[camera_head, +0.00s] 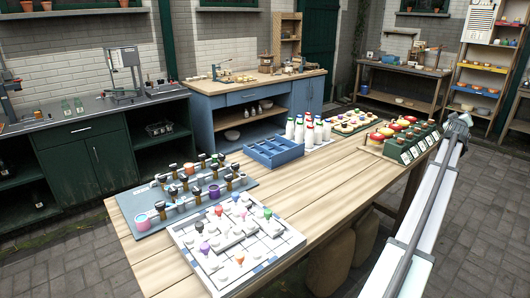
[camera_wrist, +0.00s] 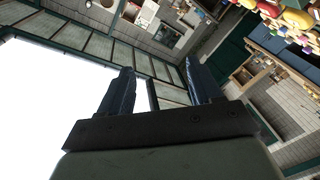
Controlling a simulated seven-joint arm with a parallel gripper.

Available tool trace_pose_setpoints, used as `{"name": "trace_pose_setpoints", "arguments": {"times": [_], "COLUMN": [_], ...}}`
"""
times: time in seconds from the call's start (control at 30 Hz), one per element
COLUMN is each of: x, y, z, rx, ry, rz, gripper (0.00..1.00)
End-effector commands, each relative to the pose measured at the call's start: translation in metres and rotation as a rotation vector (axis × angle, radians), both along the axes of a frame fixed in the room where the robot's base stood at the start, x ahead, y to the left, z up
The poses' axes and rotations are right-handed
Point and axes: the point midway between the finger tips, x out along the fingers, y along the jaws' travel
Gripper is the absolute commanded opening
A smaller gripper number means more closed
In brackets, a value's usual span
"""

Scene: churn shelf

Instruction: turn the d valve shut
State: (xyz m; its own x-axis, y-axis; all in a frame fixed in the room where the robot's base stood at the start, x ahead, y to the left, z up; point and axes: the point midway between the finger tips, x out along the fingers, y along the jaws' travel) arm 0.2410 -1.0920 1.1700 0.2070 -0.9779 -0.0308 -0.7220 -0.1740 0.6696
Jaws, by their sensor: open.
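A row of dark green boxes with pale labels (camera_head: 412,146) stands at the right end of the wooden table in the head view. Red and yellow rounded pieces (camera_head: 383,134) sit beside it on its left. The labels are too small to read, so I cannot tell which part is the d valve. My gripper (camera_wrist: 160,88) is open and empty in the wrist view, its two dark fingers well apart. Red and yellow pieces (camera_wrist: 296,18) show at the upper right there, away from the fingers. In the head view my arm rises at the right, beside the boxes.
The wooden table (camera_head: 300,190) also bears a blue divided tray (camera_head: 274,150), white bottles (camera_head: 308,132), a grey board with dark-topped pegs (camera_head: 190,190) and a white gridded board (camera_head: 235,240). The table's front right part is clear. A blue cabinet (camera_head: 230,120) stands behind.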

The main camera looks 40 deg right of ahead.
Motion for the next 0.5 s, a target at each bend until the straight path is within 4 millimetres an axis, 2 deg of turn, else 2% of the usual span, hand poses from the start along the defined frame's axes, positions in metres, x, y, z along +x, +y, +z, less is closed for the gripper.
{"name": "trace_pose_setpoints", "arguments": {"times": [0.03,0.13,0.23,0.37,0.5], "x": [0.000,0.008,0.036,0.081,0.135], "y": [-0.003,-0.003,-0.002,0.006,0.018], "z": [0.018,0.047,0.069,0.071,0.062], "rx": [-0.031,-0.079,-0.099,-0.068,-0.011], "ry": [0.023,0.077,0.133,0.175,0.202], "rz": [0.000,0.007,0.037,0.096,0.171], "gripper": [0.64,0.64,0.64,0.64,0.64]}}
